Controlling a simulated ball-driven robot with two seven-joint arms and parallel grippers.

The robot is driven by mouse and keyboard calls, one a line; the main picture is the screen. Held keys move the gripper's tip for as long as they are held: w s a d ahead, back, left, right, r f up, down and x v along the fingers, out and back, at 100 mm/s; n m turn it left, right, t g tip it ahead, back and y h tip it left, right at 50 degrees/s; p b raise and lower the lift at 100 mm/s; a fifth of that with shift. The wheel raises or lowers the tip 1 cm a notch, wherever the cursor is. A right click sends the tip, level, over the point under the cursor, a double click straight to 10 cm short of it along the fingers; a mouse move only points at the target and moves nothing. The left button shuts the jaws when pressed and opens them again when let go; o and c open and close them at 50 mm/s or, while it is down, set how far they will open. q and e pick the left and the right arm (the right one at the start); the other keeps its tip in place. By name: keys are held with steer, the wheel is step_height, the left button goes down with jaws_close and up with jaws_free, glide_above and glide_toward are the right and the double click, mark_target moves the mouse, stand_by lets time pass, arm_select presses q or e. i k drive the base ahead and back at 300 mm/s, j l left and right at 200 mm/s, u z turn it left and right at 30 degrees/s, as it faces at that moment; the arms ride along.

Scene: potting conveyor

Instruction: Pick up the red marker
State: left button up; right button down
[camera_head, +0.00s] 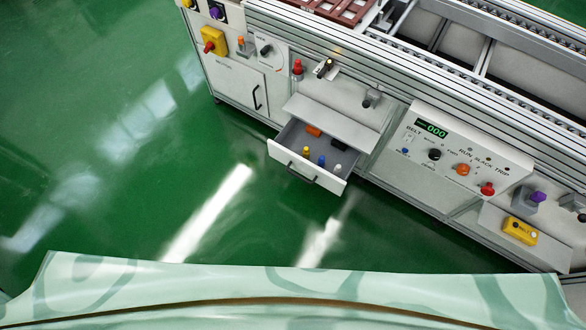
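The open drawer (304,172) in the conveyor's front holds several small items: an orange one (314,130), a yellow one (305,150), a blue one (321,161) and a black one (339,143). I see no clearly red item inside it. Neither of my grippers is in view.
The conveyor bench (420,75) runs from upper left to right. A control panel (455,150) with knobs and a red button (487,188) sits right of the drawer. A yellow switch box (214,42) is at left. The green floor (120,150) before the bench is clear.

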mark_target(298, 65)
steer(key=j+z, duration=0.1)
steer(key=z, duration=0.3)
steer(key=i+j+z, duration=0.1)
steer(key=z, duration=0.35)
steer(key=j+z, duration=0.15)
steer(key=z, duration=0.25)
steer(key=j+z, duration=0.3)
steer(key=j, duration=0.3)
steer(key=j+z, duration=0.3)
steer(key=j, duration=0.3)
steer(key=k+j+z, duration=0.15)
steer(key=j+z, duration=0.15)
steer(key=j, duration=0.3)
